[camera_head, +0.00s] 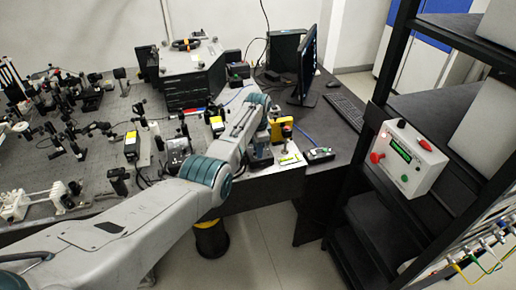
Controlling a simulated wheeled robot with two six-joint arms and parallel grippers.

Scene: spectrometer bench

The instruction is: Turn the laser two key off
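My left arm comes in from the lower left and reaches over the bench's right part. My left gripper (261,158) points down near the bench's front edge, close to a yellow device (281,130) and a pale plate (290,160). Its fingers are small and partly hidden, so I cannot tell whether they are open or shut. A small dark box (319,155) with a light panel lies just right of the gripper, apart from it. No key can be made out clearly, and I cannot tell which device is laser two. My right gripper is not in view.
A black rack (384,95) at the right holds a white control box (418,180) with a green display and red knobs. A monitor (307,68) and keyboard (345,109) stand behind. Optics crowd the bench at left. The floor (262,250) in front is clear.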

